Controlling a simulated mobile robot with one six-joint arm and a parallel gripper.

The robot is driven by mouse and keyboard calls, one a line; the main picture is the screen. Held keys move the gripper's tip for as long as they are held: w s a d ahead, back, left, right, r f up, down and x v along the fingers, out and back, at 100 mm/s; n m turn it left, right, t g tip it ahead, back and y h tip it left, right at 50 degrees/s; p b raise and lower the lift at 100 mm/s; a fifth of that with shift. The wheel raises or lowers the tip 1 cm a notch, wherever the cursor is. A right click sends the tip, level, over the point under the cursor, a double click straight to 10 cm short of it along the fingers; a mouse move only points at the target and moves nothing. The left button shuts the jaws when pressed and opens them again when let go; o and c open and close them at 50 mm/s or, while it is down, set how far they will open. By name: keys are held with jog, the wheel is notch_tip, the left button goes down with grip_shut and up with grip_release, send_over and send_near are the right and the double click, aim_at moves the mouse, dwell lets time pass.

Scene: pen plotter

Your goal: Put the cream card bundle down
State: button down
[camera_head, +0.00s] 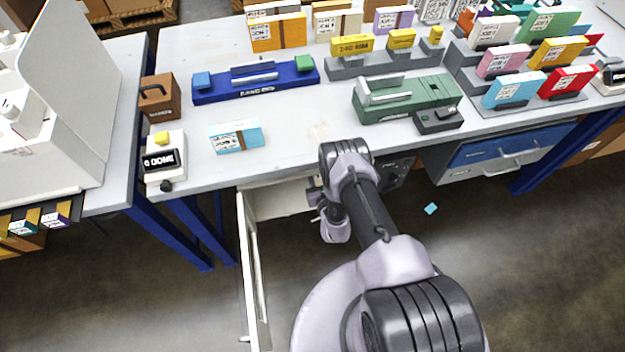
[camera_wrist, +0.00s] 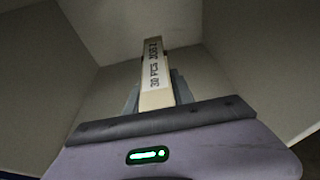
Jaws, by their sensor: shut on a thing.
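The cream card bundle (camera_wrist: 154,72) is between the fingers of my gripper (camera_wrist: 156,92) in the wrist view. Its narrow edge with printed lettering faces the camera, and a thin brown band crosses it. My gripper is shut on it. Pale walls surround the bundle in that view; whether it touches a surface is unclear. The bundle cannot be made out there, and my arm covers part of the drawer.
The table (camera_head: 290,165) holds a light blue bundle (camera_head: 236,137), a blue fixture (camera_head: 255,82), a green fixture (camera_head: 408,100) and a DONE button box (camera_head: 163,160). Racks of coloured bundles stand at the back right. A small blue piece (camera_head: 431,208) lies on the floor.

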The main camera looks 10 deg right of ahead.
jog(key=shift+w+a+f+b, duration=0.25)
jog(key=shift+w+b, duration=0.1)
jog(key=shift+w, duration=0.1)
jog(key=shift+w+a+f+b, duration=0.15)
jog(key=shift+w+f+b, duration=0.15)
jog(key=shift+w, duration=0.1)
notch_tip(320, 180, down, 3)
jog(key=shift+r+b, duration=0.1)
jog(key=shift+b, duration=0.95)
jog(key=shift+r, duration=0.2)
jog(key=c, duration=1.1)
grip_release()
jog(key=shift+f, duration=0.15)
jog(key=shift+r, duration=0.2)
jog(key=p+v, duration=0.6)
jog(key=v, duration=0.6)
jog(key=shift+p, duration=0.4)
